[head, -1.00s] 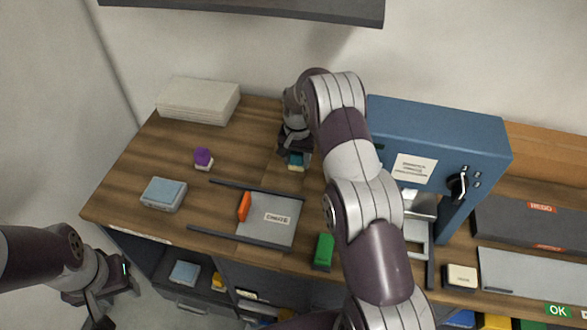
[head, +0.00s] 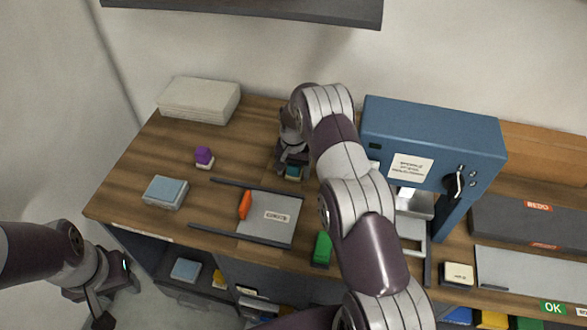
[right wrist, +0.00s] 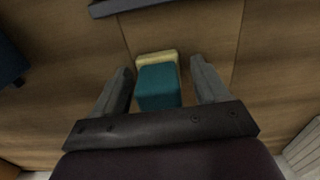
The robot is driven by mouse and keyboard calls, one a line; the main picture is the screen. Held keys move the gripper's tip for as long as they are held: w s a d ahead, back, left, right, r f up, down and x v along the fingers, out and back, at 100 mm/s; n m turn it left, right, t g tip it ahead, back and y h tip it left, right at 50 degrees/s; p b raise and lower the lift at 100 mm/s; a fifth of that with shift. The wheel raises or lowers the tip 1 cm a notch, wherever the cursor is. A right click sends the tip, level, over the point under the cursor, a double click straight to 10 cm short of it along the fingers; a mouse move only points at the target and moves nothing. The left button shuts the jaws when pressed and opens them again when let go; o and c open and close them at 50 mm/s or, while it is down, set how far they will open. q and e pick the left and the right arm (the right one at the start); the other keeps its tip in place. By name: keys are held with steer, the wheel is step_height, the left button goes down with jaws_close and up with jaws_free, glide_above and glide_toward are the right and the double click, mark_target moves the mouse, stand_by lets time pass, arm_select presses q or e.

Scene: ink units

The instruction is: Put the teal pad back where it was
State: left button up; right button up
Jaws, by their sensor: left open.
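The teal pad (head: 292,172) is a small teal block on a pale yellow base, on the wooden bench top behind the grey plate. In the right wrist view the teal pad (right wrist: 159,87) lies between the fingers of my right gripper (right wrist: 160,72), with a gap on both sides. My right gripper (head: 290,158) is open over it and hides part of it in the head view. My left gripper (head: 103,308) is open and empty, low at the left, in front of the bench and away from the pad.
A grey plate (head: 283,234) with an orange piece (head: 245,205) lies between dark rails. A purple stamp (head: 204,155), light blue box (head: 165,192) and paper stack (head: 199,100) are left. A green block (head: 322,249) and blue press (head: 432,135) are right.

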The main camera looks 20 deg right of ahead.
mark_target(292, 178)
steer(key=shift+r, duration=0.1)
steer(key=shift+r, duration=0.25)
step_height(292, 178, up, 9)
steer(key=shift+r+b, duration=0.1)
steer(key=shift+b, duration=1.1)
steer(key=s+a+r+n, duration=0.2)
steer(key=s+a+r, duration=0.15)
steer(key=s, duration=0.25)
steer(key=s+a+r+n, duration=0.2)
steer(key=s+r, duration=0.2)
steer(key=s, duration=0.1)
steer(key=s+a+n, duration=0.1)
steer(key=s, duration=0.7)
steer(key=s+a+n+t, duration=0.1)
steer(key=s+a+n, duration=0.1)
steer(key=s, duration=0.5)
steer(key=shift+s+a+n, duration=0.25)
steer(key=shift+s+n, duration=0.05)
steer(key=shift+s, duration=0.1)
steer(key=shift+s, duration=0.1)
